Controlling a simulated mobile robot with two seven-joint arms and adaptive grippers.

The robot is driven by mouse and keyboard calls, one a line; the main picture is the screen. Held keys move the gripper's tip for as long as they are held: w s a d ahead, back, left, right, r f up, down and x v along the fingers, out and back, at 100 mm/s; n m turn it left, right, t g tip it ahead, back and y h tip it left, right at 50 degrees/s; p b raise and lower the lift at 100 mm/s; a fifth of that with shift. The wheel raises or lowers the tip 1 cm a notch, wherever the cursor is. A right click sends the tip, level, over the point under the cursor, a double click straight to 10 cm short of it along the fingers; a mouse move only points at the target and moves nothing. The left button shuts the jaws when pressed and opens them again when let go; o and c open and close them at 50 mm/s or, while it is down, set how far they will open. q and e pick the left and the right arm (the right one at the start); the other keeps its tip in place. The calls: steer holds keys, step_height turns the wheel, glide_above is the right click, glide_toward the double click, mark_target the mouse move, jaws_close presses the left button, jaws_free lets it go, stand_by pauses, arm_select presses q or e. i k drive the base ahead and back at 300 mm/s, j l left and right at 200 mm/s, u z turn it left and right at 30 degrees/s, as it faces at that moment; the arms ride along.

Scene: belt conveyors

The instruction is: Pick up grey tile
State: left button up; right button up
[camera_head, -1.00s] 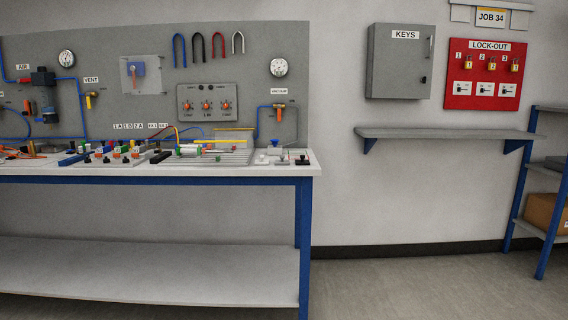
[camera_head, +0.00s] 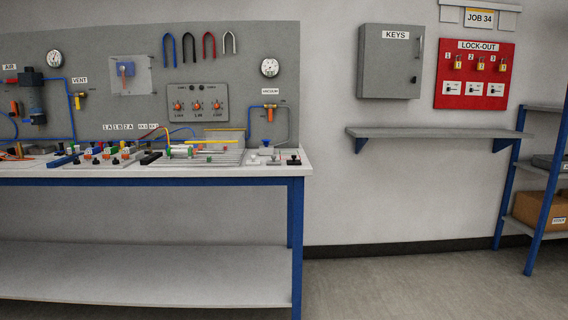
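I cannot make out a grey tile for certain in the head view. A small grey block (camera_head: 276,160) lies at the right end of the workbench (camera_head: 150,181), among small white and black parts, but I cannot tell whether it is a tile. Neither of my grippers is in view, and no arm shows.
The bench has a grey back panel with gauges, valves and hoses, and a lower shelf (camera_head: 140,272). A wall shelf (camera_head: 440,133) is bare. A blue rack (camera_head: 545,185) with a cardboard box (camera_head: 540,209) stands at right. The floor (camera_head: 410,287) between is clear.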

mark_target(273, 162)
steer(key=i+l+u, duration=0.1)
steer(key=l, duration=0.3)
steer(key=i+l+u, duration=0.1)
steer(key=l, duration=0.3)
steer(key=i+l, duration=0.25)
steer(key=l, duration=0.15)
steer(key=i+l+u, duration=0.15)
steer(key=l, duration=0.3)
steer(key=i+l+u, duration=0.1)
steer(key=l, duration=0.3)
steer(key=i+l+u, duration=0.1)
steer(key=l, duration=0.35)
